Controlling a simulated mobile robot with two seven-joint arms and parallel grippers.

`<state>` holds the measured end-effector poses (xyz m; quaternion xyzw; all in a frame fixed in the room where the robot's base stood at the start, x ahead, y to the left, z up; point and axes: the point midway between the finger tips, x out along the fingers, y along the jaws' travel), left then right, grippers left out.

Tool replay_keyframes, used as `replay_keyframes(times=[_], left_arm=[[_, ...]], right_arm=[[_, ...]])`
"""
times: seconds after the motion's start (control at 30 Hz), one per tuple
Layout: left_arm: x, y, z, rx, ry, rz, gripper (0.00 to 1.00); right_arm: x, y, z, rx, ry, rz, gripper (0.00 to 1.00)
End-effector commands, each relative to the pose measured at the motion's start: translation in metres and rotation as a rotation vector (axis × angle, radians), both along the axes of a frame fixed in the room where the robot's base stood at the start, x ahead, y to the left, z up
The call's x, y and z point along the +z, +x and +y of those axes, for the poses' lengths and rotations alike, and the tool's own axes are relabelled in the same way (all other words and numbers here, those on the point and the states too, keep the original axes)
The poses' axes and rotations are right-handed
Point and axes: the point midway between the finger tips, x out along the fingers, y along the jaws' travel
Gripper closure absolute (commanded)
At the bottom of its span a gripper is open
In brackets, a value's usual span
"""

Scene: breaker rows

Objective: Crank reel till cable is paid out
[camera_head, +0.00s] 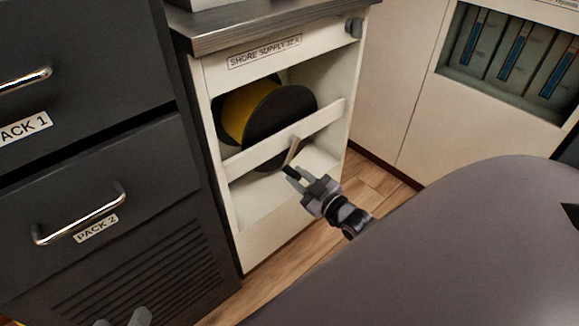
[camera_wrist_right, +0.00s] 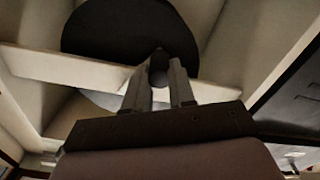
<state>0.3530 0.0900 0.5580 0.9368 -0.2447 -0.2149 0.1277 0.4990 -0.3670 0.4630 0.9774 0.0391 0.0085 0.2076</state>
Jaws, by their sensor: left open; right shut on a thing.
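The cable reel (camera_head: 285,115) sits in the open bay of the white cabinet marked SHORE SUPPLY. It has dark round flanges, and yellow cable (camera_head: 240,110) shows on its drum. A white crossbar runs in front of it. A short crank (camera_head: 293,150) stands out from the reel's front. My right gripper (camera_head: 292,174) is at the crank's end. In the right wrist view its fingers (camera_wrist_right: 163,85) are shut on the dark crank knob (camera_wrist_right: 158,62), with the dark flange (camera_wrist_right: 115,32) behind. My left gripper (camera_head: 125,317) shows only its grey tips at the bottom edge, open and empty.
Dark drawers with metal handles (camera_head: 80,215) stand close on the left. A shelf of dark units (camera_head: 515,55) is at upper right. Wooden floor (camera_head: 375,180) lies between.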

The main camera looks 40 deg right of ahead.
Motion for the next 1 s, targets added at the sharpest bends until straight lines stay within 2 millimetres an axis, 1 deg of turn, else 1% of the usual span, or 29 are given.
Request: replay_keyframes(times=[0.23,0.53,0.77,1.0], left_arm=[[-0.001,-0.001,0.002,0.004,0.012,0.000,0.28],[-0.002,-0.002,0.001,0.002,0.007,-0.001,0.28],[-0.001,-0.002,0.000,0.002,0.001,-0.006,0.28],[-0.001,-0.001,0.002,0.003,0.009,-0.015,0.28]], right_arm=[[-0.010,-0.001,-0.018,-0.002,-0.237,-0.014,1.00],[-0.014,0.001,-0.040,-0.002,-0.522,-0.037,1.00],[-0.012,0.002,-0.057,-0.002,-0.741,-0.054,1.00],[-0.006,0.004,-0.075,-0.001,-0.968,-0.073,1.00]])
